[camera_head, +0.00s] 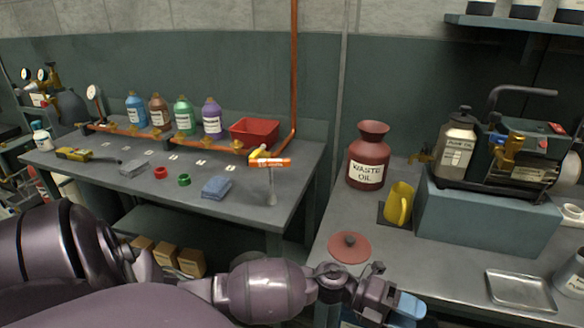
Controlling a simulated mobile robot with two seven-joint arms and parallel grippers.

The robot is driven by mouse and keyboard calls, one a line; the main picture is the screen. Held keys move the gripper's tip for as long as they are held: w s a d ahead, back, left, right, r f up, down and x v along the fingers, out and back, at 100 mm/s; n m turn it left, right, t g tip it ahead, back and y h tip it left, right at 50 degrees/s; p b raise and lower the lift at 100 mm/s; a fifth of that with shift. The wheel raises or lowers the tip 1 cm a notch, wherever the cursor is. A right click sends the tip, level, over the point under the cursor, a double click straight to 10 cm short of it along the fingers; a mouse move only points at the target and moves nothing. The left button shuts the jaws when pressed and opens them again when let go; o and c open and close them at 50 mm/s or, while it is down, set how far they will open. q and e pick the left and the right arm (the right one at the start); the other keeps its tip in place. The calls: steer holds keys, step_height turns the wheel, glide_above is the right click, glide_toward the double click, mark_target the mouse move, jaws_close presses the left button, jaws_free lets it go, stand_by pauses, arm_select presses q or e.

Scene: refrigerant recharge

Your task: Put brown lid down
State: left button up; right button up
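The brown lid (349,247) is a round reddish-brown disc with a small dark knob. It appears to lie flat near the front of the right bench, with its lower edge close to or partly behind my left wrist. The brown "WASTE OIL" jug (369,155) stands upright behind it with its mouth uncovered. My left gripper (385,292) is at the bench's front edge, below and right of the lid and seemingly apart from it. Its fingers are too small and dark to tell open or shut. A light-blue piece (410,305) shows at its end. My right gripper is out of view.
A yellow jug (398,204) stands on a dark mat right of the waste oil jug. A blue-grey block (480,215) carries a pump and a metal can. A metal tray (520,291) lies front right. Bare bench (440,262) shows between lid and tray.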

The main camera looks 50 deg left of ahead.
arm_select(q)
steer(key=s+a+f+n+t+y, duration=0.2)
steer(key=s+a+f+n+y, duration=0.4)
steer(key=n, duration=0.9)
steer(key=s+a+f+n+t+y, duration=0.2)
steer(key=s+a+f+n+y, duration=0.5)
steer(key=s+n, duration=0.5)
step_height(320, 180, down, 2)
steer(key=n+y, duration=0.3)
steer(key=n, duration=0.1)
steer(key=shift+s, duration=0.15)
